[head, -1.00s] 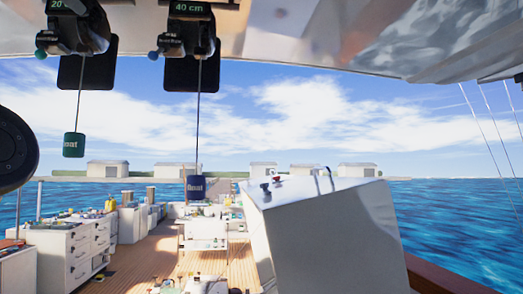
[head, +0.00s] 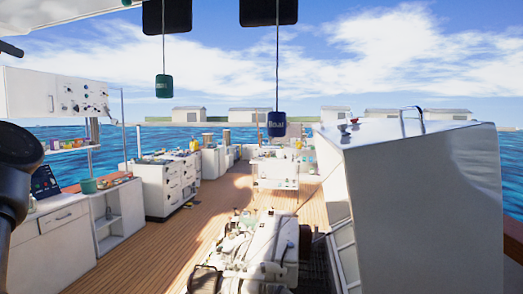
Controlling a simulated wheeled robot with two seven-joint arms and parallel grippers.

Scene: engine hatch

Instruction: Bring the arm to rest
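A dark rounded part of my own arm (head: 18,150) shows at the left edge of the head view. Neither gripper is in the picture, so I cannot see their fingers or anything they may hold. The engine (head: 262,252), pale with dark parts, sits low in the middle of the view. Its lower end is cut off by the picture's bottom edge.
A large white box (head: 425,190) with a handle on top stands close at right. A green weight (head: 163,87) and a blue weight (head: 277,124) hang on cords. White cabinets (head: 165,188) line the left. Wooden deck (head: 150,255) lies clear between cabinets and engine.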

